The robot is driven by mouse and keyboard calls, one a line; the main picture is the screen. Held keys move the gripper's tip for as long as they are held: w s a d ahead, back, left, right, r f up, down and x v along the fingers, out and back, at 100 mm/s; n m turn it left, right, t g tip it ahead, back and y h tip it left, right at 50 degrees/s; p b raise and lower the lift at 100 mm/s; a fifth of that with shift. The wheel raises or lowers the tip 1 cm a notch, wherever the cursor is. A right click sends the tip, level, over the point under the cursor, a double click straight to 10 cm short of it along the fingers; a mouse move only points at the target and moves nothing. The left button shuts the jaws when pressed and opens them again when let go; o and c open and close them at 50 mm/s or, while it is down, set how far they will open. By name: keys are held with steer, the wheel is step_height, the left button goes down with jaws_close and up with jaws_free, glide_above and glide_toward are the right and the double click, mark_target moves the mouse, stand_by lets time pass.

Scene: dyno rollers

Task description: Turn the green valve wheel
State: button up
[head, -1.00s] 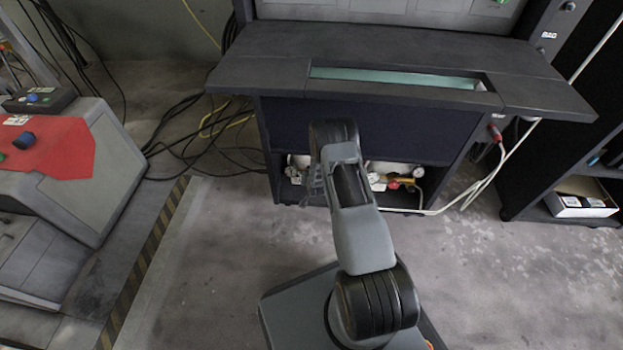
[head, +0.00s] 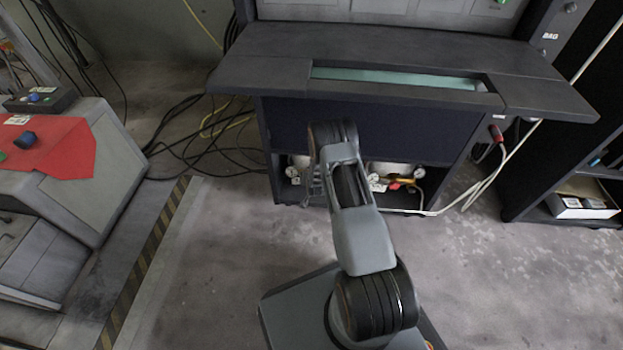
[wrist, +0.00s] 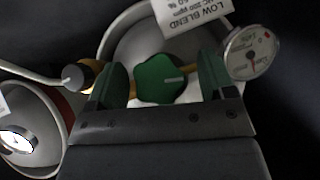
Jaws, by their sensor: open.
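The green valve wheel (wrist: 160,79) shows in the wrist view, with a pale line on its face. It sits in front of a pale gas cylinder (wrist: 125,42). My gripper (wrist: 160,82) is open, with one green-padded finger on each side of the wheel. A gap shows between the wheel and each finger; I cannot tell the depth between them. In the head view my arm covers the middle of the low shelf, and neither the wheel nor my fingers can be made out there.
A pressure gauge (wrist: 251,52) is close beside the right finger. A brass fitting (wrist: 80,76) is close to the left finger. A second cylinder with a gauge (wrist: 17,140) is at the lower left. The dark desk (head: 270,55) overhangs the shelf. Cables (head: 195,150) lie on the floor.

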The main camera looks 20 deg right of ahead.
steer(key=p+v, duration=0.5)
steer(key=v, duration=0.7)
stand_by(0.6)
